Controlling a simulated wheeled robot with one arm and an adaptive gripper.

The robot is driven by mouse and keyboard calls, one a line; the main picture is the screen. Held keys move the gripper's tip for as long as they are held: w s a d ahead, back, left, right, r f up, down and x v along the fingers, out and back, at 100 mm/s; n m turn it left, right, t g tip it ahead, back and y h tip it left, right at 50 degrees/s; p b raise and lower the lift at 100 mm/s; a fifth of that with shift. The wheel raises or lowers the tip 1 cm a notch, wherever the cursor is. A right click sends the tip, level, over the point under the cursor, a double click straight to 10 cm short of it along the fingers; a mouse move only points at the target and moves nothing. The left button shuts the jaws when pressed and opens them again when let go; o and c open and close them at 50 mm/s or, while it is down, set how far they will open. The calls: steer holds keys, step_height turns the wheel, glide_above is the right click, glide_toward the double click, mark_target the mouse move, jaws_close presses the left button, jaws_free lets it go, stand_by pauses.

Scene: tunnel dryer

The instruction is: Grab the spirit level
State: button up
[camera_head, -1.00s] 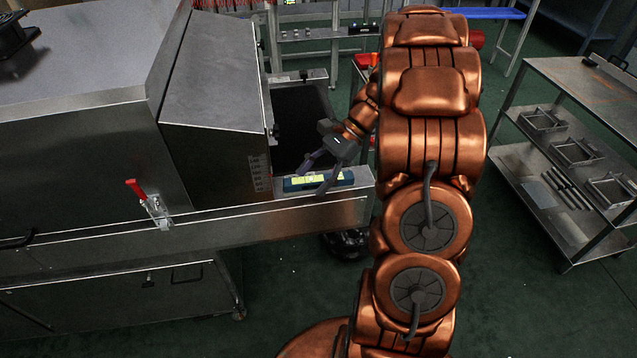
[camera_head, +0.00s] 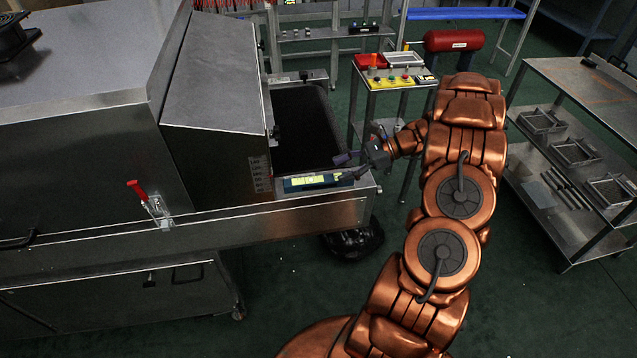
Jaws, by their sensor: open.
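The spirit level (camera_head: 314,181) is a dark blue bar with a yellow-green face. It lies on the metal ledge at the dryer's outlet end, in front of the dark conveyor belt. My gripper (camera_head: 345,168) is open at the right end of the level, coming in from the right. One finger shows behind the level and the other near its right end. Whether a finger touches the level cannot be told at this size.
The dryer housing (camera_head: 215,85) stands left of the level, with a red-handled clamp (camera_head: 137,188) on its side. The dark belt (camera_head: 304,125) lies behind. A metal cart (camera_head: 590,90) stands right.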

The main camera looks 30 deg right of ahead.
mark_target(323, 179)
steer(key=shift+s+p+x, duration=0.15)
steer(key=shift+p+x, duration=0.35)
steer(key=shift+x, duration=0.65)
steer(key=shift+s+p+x, duration=0.15)
steer(key=shift+p+x, duration=0.35)
steer(key=shift+x, duration=0.65)
steer(key=shift+w+a+f, duration=0.3)
steer(key=shift+a+f, duration=0.05)
steer(key=shift+a, duration=0.15)
jaws_close()
